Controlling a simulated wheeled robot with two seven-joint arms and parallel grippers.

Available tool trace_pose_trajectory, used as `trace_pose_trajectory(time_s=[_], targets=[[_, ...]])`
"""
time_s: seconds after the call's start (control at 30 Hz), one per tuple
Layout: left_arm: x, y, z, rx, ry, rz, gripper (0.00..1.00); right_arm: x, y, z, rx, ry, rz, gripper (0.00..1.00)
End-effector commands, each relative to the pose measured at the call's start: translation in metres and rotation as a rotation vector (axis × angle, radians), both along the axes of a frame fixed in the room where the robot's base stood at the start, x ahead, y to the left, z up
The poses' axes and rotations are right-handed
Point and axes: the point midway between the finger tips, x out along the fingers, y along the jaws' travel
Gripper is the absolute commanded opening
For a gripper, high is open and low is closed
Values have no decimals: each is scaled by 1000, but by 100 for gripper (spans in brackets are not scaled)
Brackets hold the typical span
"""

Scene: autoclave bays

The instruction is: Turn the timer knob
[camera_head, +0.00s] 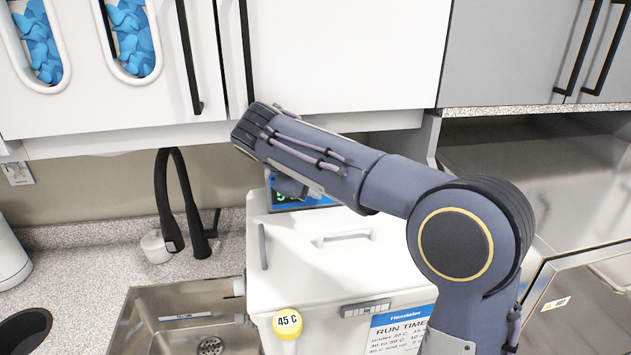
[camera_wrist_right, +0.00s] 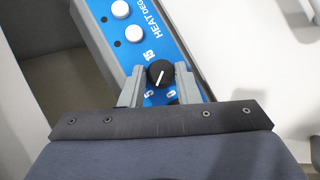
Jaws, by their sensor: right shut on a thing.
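The timer knob (camera_wrist_right: 160,74) is black and round with a white pointer line, on a blue panel (camera_wrist_right: 178,40) with white lettering. In the right wrist view my right gripper (camera_wrist_right: 160,80) has one finger on each side of the knob and is shut on it. In the head view my right arm reaches in from the right over the white machine (camera_head: 340,262) and covers most of the blue panel; the knob and the right gripper's fingertips are hidden there. My left gripper is not in view.
Two white buttons (camera_wrist_right: 134,34) sit further along the panel. A sink (camera_head: 185,320) with a black faucet (camera_head: 180,200) is left of the machine. White cabinets (camera_head: 340,60) hang above. A yellow 45 C tag (camera_head: 287,324) is on the machine's front.

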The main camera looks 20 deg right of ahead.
Motion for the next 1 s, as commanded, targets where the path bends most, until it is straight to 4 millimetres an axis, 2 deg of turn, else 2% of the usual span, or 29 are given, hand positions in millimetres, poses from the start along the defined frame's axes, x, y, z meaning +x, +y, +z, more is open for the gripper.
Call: trace_pose_trajectory(time_s=[0.2,0.23,0.27,0.63,1.0], targets=[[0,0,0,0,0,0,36,-1,1,-2,1,6,1,6],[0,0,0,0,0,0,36,-1,1,-2,1,6,2,33],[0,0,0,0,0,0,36,-1,1,-2,1,6,2,37],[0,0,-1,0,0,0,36,-2,4,4,0,0,3,38],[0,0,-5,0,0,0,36,-20,39,47,1,2,4,38]])
